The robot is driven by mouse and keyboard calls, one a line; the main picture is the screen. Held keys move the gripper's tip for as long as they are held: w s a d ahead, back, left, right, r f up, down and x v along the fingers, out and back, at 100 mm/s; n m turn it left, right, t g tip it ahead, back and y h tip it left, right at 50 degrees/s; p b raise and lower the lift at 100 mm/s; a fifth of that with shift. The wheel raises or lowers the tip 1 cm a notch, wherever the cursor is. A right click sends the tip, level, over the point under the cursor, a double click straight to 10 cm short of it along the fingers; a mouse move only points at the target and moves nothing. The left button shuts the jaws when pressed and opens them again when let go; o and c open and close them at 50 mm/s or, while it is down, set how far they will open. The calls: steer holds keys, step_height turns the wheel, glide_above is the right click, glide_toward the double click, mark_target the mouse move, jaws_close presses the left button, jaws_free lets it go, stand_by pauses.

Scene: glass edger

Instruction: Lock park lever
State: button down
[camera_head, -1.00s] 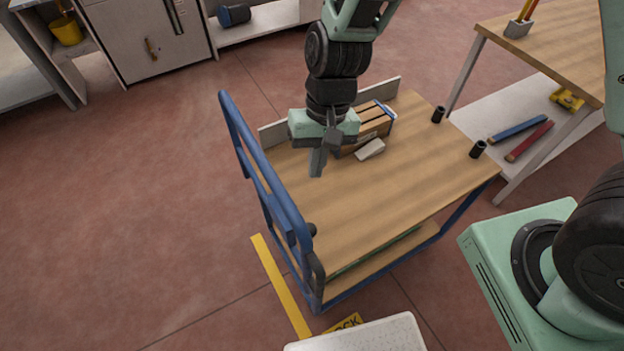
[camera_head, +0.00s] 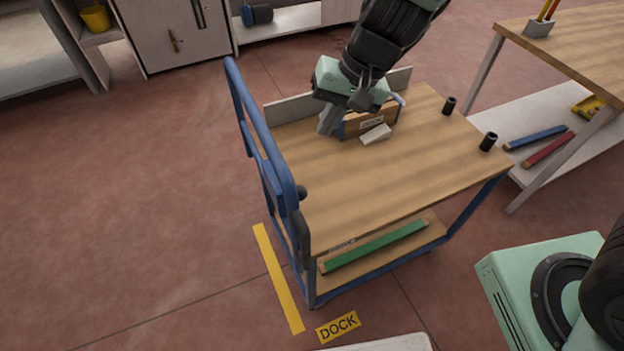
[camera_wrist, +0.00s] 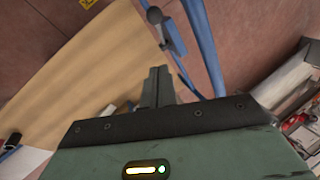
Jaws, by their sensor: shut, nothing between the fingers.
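The cart (camera_head: 400,175) has a wooden top and a blue tube handle (camera_head: 262,130) on its left side. A small dark knob (camera_head: 302,192), which looks like the end of the park lever, sits by the near end of the handle. In the wrist view a grey lever with a round dark knob (camera_wrist: 155,16) stands beside the blue tube, beyond my fingertips. My gripper (camera_head: 327,122) is shut and empty, above the far left part of the cart top, apart from the knob. Its closed fingers (camera_wrist: 157,82) show in the wrist view.
A wooden box (camera_head: 366,122) and a pale block (camera_head: 376,135) lie on the cart top near my gripper. Two black posts, one of them here (camera_head: 488,141), stand at its right edge. A workbench (camera_head: 570,35) is at right. A yellow floor strip (camera_head: 278,278) and DOCK sign (camera_head: 338,327) lie in front.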

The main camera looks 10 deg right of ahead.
steer(key=s+a+f+b, duration=0.2)
steer(key=a+f, duration=0.2)
steer(key=f, duration=0.6)
steer(key=shift+a+f, duration=0.15)
steer(key=shift+f, duration=0.2)
steer(key=shift+s, duration=0.1)
